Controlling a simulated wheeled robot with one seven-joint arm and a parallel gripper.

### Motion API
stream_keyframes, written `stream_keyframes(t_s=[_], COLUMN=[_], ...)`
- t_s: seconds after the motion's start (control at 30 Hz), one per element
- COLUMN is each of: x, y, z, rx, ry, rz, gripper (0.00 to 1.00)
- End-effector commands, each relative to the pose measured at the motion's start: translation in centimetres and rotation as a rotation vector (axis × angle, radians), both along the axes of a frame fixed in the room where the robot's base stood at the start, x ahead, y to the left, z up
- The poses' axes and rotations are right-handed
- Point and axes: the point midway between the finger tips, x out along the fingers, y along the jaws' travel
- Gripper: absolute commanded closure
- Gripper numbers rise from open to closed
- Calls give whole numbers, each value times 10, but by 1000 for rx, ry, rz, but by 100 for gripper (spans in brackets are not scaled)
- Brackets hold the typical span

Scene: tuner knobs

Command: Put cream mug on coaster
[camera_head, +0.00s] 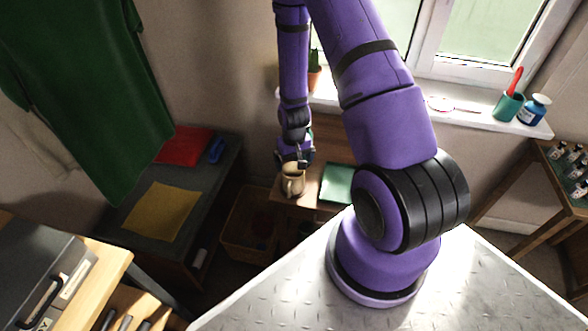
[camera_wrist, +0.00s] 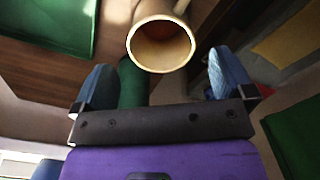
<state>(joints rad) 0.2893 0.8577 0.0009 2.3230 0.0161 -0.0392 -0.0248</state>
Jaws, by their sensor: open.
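The cream mug (camera_head: 293,181) stands at the front left edge of a small wooden table in the head view. In the wrist view the mug (camera_wrist: 160,46) shows its round open rim, just ahead of the gap between my fingers. My gripper (camera_head: 298,158) is right above the mug in the head view. In the wrist view my gripper (camera_wrist: 164,78) is open, its two blue fingers apart with nothing clamped between them. A flat green square (camera_head: 337,184), the most coaster-like thing, lies on the table right of the mug; it also shows in the wrist view (camera_wrist: 52,24).
The wooden table (camera_head: 303,200) is small. A dark green cylinder (camera_wrist: 132,84) shows behind the mug in the wrist view. A bench (camera_head: 205,200) with yellow (camera_head: 160,211) and red cloths (camera_head: 186,146) stands left. A wooden crate (camera_head: 246,231) is below.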

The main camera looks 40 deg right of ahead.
Motion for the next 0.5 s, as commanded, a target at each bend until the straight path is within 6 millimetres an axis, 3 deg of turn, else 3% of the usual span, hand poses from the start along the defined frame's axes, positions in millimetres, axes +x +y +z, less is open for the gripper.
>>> stream_keyframes(t_s=[0.2,0.5], x=[0,0], y=[0,0], z=[30,46], rx=[0,0], ry=[-1,0], rz=[0,0], gripper=[0,0])
